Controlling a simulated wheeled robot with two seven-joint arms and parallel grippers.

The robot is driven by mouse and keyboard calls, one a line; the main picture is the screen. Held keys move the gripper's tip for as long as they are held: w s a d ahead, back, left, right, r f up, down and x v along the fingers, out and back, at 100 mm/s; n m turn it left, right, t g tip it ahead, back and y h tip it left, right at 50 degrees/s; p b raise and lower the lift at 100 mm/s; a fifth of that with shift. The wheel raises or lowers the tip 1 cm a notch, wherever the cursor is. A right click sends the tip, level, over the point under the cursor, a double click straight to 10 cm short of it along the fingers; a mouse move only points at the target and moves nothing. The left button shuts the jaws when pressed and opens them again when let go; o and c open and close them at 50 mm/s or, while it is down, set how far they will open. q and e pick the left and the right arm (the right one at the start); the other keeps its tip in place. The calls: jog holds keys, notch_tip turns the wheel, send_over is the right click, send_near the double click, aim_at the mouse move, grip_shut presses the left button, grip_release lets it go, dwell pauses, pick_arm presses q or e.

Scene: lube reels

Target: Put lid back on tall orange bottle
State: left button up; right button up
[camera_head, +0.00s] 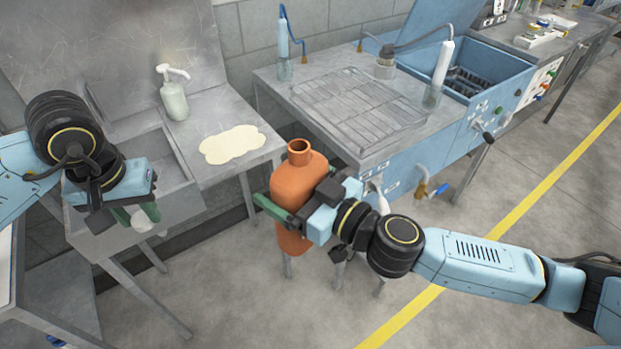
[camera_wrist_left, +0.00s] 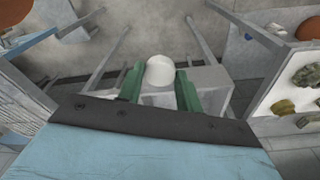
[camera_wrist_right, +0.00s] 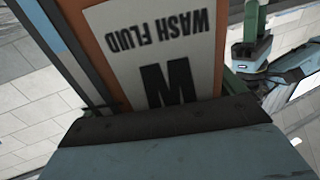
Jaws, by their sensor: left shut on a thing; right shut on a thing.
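The tall orange bottle (camera_head: 290,179) is upright and held up off the floor in front of the metal tables, its neck open with no lid on it. My right gripper (camera_head: 281,211) is shut around its body. In the right wrist view its label (camera_wrist_right: 165,45) reads "WASH FLUID" upside down. My left gripper (camera_head: 140,217) is shut on a round white lid (camera_wrist_left: 160,71), which sits between the green fingertips. In the head view the lid (camera_head: 141,222) is in front of the sink, left of the bottle and lower than its neck.
A white pump bottle (camera_head: 173,94) stands by the sink, near a pale spill (camera_head: 232,144) on the metal counter. A wire rack (camera_head: 358,108) lies on the table behind the orange bottle. A blue wash tank (camera_head: 488,75) is at the right. Open air separates my grippers.

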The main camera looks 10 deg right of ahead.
aim_at(297, 161)
dwell(0.4)
pick_arm(q)
jog(key=w+d+r+m, duration=0.1)
jog(key=w+d+r, duration=0.1)
jog(key=d+r, duration=0.8)
jog(key=d, duration=0.5)
jog(key=shift+w+r+m, duration=0.2)
jog(key=shift+w+m, duration=0.15)
jog(key=shift+m, duration=0.85)
jog(key=s+d+r, duration=0.1)
jog(key=d+r, duration=0.2)
jog(key=s+d+r, duration=0.1)
jog(key=d+r, duration=0.1)
jog(key=d, duration=0.2)
jog(key=s+d+r, duration=0.1)
jog(key=d+r, duration=0.2)
jog(key=d, duration=0.1)
jog(key=shift+s+r, duration=0.35)
jog(key=shift+s+d+r, duration=0.25)
jog(key=shift+d, duration=0.1)
jog(key=shift+f, duration=0.15)
jog(key=shift+f, duration=1.85)
